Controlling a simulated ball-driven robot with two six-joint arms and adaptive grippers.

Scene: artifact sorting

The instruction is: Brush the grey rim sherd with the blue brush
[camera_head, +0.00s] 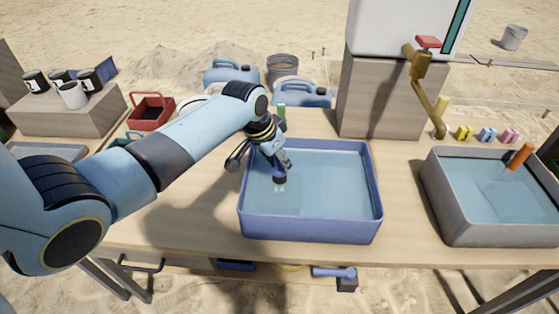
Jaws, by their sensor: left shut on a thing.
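My left gripper (277,172) reaches in from the left over the blue basin (310,228) of water. It points down near the basin's left side, with its tip at or just above the water. It is shut on a small, dark bluish thing, mostly hidden by the fingers. I cannot tell whether this is the blue brush. A small pale patch shows in the water just below the tip; I cannot tell what it is. I cannot make out the grey rim sherd. My right gripper is not in view.
A grey basin (440,190) of water stands at right, with an orange handle (520,157) sticking out. Small yellow (464,133), blue (487,135) and pink (509,136) things lie behind it. A brass tap (425,85) stands between the basins. A red crate (151,112) sits at back left.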

